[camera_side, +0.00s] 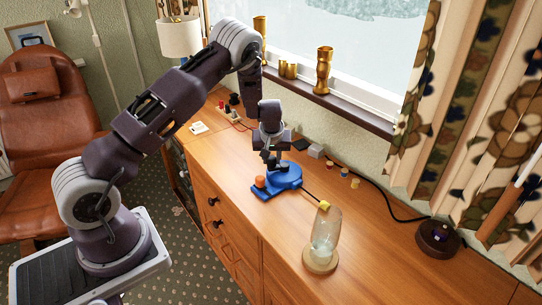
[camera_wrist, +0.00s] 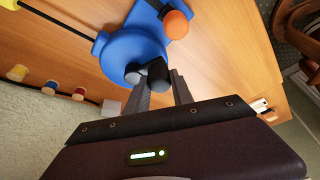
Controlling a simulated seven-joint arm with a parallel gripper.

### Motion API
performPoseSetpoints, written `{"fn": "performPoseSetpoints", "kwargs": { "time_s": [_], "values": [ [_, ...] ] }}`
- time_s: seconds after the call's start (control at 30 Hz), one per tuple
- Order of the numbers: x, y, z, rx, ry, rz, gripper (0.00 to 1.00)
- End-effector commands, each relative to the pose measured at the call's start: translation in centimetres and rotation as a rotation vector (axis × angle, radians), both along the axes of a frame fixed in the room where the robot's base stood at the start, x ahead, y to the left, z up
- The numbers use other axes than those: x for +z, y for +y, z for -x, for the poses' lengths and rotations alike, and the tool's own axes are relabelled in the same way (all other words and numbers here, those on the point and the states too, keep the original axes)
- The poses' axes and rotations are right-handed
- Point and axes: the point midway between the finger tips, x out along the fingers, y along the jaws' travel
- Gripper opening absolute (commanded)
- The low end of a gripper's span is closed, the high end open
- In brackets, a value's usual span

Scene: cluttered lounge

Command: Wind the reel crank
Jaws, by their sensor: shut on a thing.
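The blue reel (camera_side: 285,178) sits on the wooden cabinet top, with an orange knob (camera_side: 260,181) on its base. In the wrist view the round blue reel body (camera_wrist: 125,45) and the orange knob (camera_wrist: 177,24) lie just beyond my fingers. My gripper (camera_side: 272,162) is over the reel, pointing down. In the wrist view my fingers (camera_wrist: 161,80) are shut on the dark crank handle (camera_wrist: 157,71), which partly hides the crank. A dark rod runs from the reel towards a yellow piece (camera_side: 324,206) at the top of a clear glass vessel (camera_side: 325,235).
The glass stands on a round wooden base (camera_side: 320,262) near the front. A dark round device (camera_side: 438,238) with a black cable is at right. Small coloured caps (camera_side: 345,172) and a grey box (camera_side: 316,151) lie behind the reel. Brass vases (camera_side: 324,70) stand on the windowsill.

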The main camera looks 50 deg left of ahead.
Motion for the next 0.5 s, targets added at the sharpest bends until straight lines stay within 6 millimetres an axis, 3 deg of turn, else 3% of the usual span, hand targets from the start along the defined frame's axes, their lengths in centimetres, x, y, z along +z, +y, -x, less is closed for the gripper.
{"fn": "performPoseSetpoints", "kwargs": {
  "time_s": [0.5],
  "values": [
    [0.0, -1.4, 0.2, 0.335, -0.003, -0.002, 0.00]
  ]
}}
